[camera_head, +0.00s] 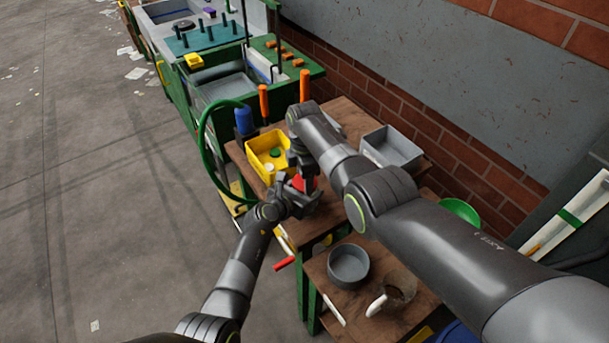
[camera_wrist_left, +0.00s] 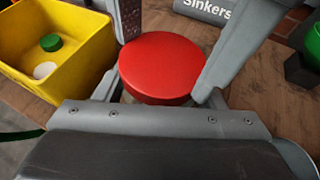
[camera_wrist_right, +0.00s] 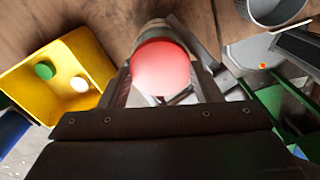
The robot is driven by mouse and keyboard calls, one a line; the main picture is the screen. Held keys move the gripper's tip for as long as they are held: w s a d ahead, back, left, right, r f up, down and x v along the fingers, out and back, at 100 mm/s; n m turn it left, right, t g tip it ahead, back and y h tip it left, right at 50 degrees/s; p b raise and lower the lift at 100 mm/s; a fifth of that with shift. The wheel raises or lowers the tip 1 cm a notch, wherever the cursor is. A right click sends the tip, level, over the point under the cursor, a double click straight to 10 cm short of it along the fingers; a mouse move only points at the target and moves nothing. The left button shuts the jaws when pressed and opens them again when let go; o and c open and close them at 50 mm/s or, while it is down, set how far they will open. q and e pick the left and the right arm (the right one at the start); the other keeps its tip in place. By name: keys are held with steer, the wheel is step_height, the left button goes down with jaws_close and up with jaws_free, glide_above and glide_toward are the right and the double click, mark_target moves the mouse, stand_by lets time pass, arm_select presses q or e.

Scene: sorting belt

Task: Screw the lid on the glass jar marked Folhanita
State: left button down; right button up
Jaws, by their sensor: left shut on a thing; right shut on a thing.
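A round red lid (camera_head: 299,183) shows between my two grippers over the wooden bench. It also shows in the left wrist view (camera_wrist_left: 161,68) and in the right wrist view (camera_wrist_right: 160,67). The lid sits over a jar (camera_wrist_right: 153,32), of which only a small part shows behind it; no marking on it can be read. My right gripper (camera_head: 302,172) comes from above, its fingers shut on either side of the lid. My left gripper (camera_head: 290,201) reaches in low from the side and is shut around the jar below the lid. Whether the threads are engaged cannot be seen.
A yellow bin (camera_head: 250,151) with a green and a white lid stands left of the grippers. A grey bin (camera_head: 371,151) stands behind my right arm. A grey round bowl (camera_head: 348,279) and a glass mug (camera_head: 398,287) stand on the nearer bench.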

steer(key=o, duration=1.1)
steer(key=shift+c, duration=0.2)
steer(key=shift+r, duration=2.3)
steer(key=shift+o, duration=0.3)
steer(key=shift+r, duration=0.1)
step_height(320, 180, up, 3)
steer(key=n, duration=0.3)
steer(key=shift+r+n, duration=0.15)
steer(key=shift+n, duration=0.15)
steer(key=shift+f, duration=4.05)
